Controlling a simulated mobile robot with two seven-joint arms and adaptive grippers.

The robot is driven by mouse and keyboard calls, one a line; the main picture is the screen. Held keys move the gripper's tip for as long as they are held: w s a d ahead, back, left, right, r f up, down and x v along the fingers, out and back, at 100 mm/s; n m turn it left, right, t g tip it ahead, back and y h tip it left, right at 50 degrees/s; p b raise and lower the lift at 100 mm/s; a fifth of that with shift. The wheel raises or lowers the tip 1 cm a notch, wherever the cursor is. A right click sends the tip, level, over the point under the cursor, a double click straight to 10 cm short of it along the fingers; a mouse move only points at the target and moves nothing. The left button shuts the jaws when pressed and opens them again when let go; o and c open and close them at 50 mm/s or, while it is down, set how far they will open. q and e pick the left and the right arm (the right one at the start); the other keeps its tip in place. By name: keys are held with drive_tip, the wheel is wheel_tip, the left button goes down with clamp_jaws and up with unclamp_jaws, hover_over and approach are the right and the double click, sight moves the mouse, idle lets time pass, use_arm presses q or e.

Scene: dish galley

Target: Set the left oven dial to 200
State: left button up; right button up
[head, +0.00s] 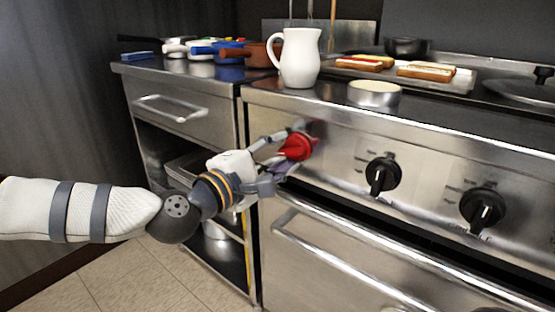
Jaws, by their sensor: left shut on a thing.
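The oven's front panel (340,168) carries a red dial (298,146) at its left end, with two black dials to its right. My left gripper (290,150) comes in from the left and is shut on the red dial, one finger above it and one below. The dial's pointer and the markings around it are too small or covered to read. The middle black dial (382,175) and the right black dial (482,208) stand free, with small marks around them. My right gripper is not in view.
A long oven door handle (340,262) runs below the panel. A white pitcher (299,58) and a round metal tin (374,94) stand near the counter edge above. A tray of food (463,82) lies behind. Several pans (235,55) sit on the left counter.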

use_arm(q)
drive_tip(key=n+b, duration=0.1)
drive_tip(key=n, duration=0.1)
drive_tip(key=n+b, duration=0.1)
drive_tip(key=shift+d+f+n, duration=0.15)
drive_tip(key=shift+n, duration=0.25)
drive_tip(key=shift+s+n+b, duration=0.1)
drive_tip(key=shift+n+b, duration=0.35)
drive_tip(key=shift+n, duration=0.35)
drive_tip(key=o, duration=1.2)
drive_tip(key=shift+d, duration=0.1)
drive_tip(key=shift+o, duration=0.2)
drive_tip(key=shift+f, duration=0.1)
